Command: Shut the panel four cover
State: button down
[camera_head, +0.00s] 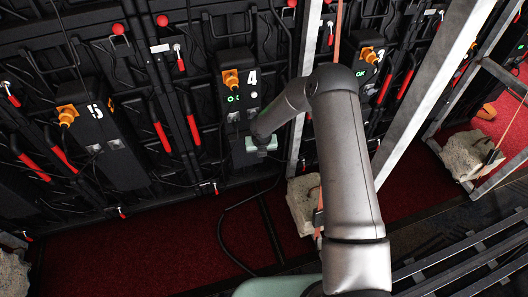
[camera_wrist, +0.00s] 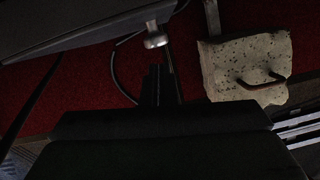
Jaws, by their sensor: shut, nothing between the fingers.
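Panel four (camera_head: 237,88) is a black upright unit marked with a white 4, with an orange connector and green OK lights. It stands left of my arm in the head view. My gripper (camera_head: 262,148) is at its lower end, partly hidden by my wrist. In the wrist view my dark gripper fingers (camera_wrist: 160,86) are together and empty. A dark slab-like part (camera_wrist: 75,22) with a silver round fitting (camera_wrist: 155,38) lies just beyond them. I cannot tell whether this slab is the cover, or whether the fingers touch it.
Panel five (camera_head: 98,125) is at left and panel three (camera_head: 370,65) at right, behind my arm. A pale concrete block (camera_head: 303,205) with a handle (camera_wrist: 262,84) rests beside a metal upright (camera_head: 302,80). A black cable (camera_head: 222,235) lies on the red floor (camera_head: 150,245).

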dwell(0.3)
jog(key=s+d+r+p, duration=0.1)
jog(key=s+d+r, duration=0.1)
jog(key=s+r, duration=0.4)
jog(key=w+v, duration=0.1)
jog(key=v, duration=0.3)
jog(key=shift+a+p, duration=0.1)
jog(key=shift+p, duration=0.2)
jog(key=s+d+r+m+h+p, duration=0.1)
jog(key=s+d+r+m+p, duration=0.2)
jog(key=r+m, duration=0.4)
jog(key=s+d+r+m+g+h+p, duration=0.1)
jog(key=s+d+r+m+p, duration=0.15)
jog(key=s+r+m, duration=0.45)
jog(key=s+d+r+m+h+p, duration=0.1)
jog(key=s+d+r+m+p, duration=0.2)
jog(key=r, duration=0.7)
jog(key=s+r+m+y+p, duration=0.1)
jog(key=s+r+m+p, duration=0.1)
jog(key=s+r+m, duration=0.4)
jog(key=s+d+r+m+g+y+p, duration=0.1)
jog(key=s+r+m+y+p, duration=0.1)
jog(key=s+r+m, duration=0.5)
jog(key=s+m, duration=0.4)
jog(key=m, duration=0.2)
jog(key=shift+s+d, duration=0.2)
jog(key=shift+s, duration=0.15)
